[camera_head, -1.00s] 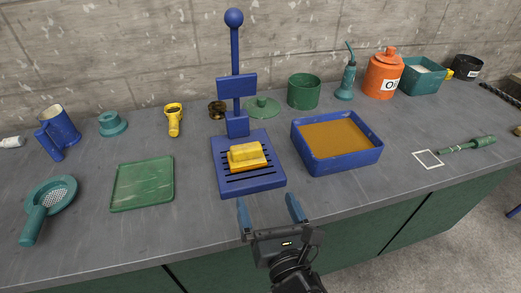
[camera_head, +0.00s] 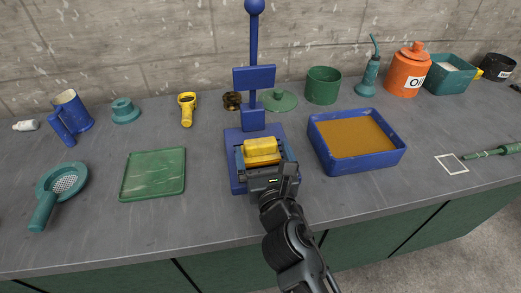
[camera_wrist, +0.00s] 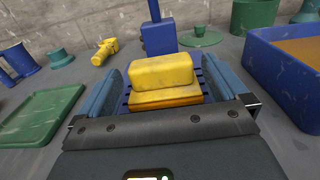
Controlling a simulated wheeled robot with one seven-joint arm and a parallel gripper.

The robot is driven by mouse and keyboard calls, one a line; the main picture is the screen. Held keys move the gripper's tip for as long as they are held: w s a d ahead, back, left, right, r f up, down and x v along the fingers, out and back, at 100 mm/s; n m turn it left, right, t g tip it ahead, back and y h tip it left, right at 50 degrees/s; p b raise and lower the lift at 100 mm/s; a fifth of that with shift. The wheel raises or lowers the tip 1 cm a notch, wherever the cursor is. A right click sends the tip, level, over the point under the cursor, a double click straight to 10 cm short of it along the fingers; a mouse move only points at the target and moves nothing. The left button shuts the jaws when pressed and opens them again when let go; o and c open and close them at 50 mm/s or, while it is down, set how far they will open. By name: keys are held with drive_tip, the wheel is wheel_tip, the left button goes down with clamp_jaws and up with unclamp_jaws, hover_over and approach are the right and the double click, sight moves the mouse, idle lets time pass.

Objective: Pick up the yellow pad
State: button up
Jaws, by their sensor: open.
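The yellow pad (camera_head: 261,146) is a block with a yellow top and a more orange lower layer. It sits on the slotted plate of a blue stand (camera_head: 235,183) with an upright post. My gripper (camera_head: 266,158) is open, with its blue fingers on the left and right of the pad. The wrist view shows the pad (camera_wrist: 162,78) between the two fingers (camera_wrist: 165,90), with a gap on each side. The near part of the plate is hidden by my gripper.
A blue tray (camera_head: 315,150) with a brown filling stands close on the right. A flat green tray (camera_head: 153,193) lies to the left. The stand's post (camera_head: 253,45) rises behind the pad. Bare grey worktop (camera_head: 210,215) lies between the green tray and the stand.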

drive_tip(key=shift+c, duration=0.5)
drive_tip(key=c, duration=1)
drive_tip(key=shift+o, duration=0.2)
drive_tip(key=shift+r, duration=0.1)
